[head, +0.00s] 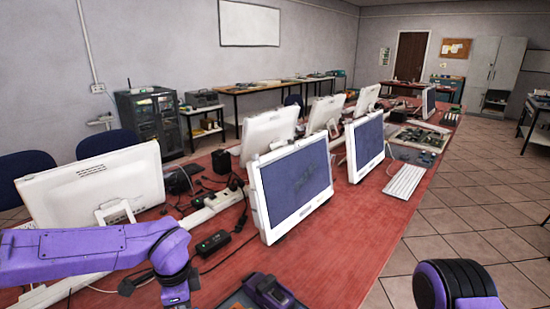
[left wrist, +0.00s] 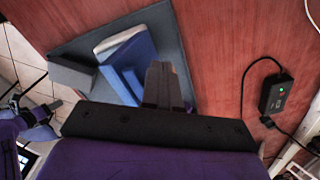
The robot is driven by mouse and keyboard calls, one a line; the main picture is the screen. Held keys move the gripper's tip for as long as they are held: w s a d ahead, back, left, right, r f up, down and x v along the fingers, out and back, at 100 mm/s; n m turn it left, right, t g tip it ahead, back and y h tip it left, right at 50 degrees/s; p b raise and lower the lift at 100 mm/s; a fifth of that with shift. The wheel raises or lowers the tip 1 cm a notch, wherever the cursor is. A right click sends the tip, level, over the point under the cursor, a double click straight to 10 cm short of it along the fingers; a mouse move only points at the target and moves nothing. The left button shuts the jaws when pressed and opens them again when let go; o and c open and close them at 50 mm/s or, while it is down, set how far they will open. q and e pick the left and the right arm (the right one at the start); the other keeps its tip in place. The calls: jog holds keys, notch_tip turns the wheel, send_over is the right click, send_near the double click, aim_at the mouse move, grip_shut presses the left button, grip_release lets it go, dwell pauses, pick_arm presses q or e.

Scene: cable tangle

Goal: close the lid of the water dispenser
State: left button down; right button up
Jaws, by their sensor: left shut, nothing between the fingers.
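I cannot make out a water dispenser or its lid for certain in either view. A blue angular object (left wrist: 128,58) lies on a dark grey flat tray (left wrist: 75,45) in the left wrist view. My right gripper is out of view.
Several white monitors (head: 292,182) stand along the red table (head: 340,245). A black power adapter (head: 212,243) and cables lie left of the nearest one; an adapter (left wrist: 277,93) also shows in the left wrist view. A white keyboard (head: 404,181) lies near the right edge. The table's front right is clear.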

pick_arm(q)
jog(key=shift+s+d+r+b, duration=0.2)
jog(key=shift+s+d+b, duration=0.55)
jog(key=shift+s+d, duration=0.9)
jog(key=shift+w+d, duration=0.1)
jog(key=shift+r+p, duration=2.05)
jog(key=shift+r, duration=1)
jog(key=shift+f, duration=0.1)
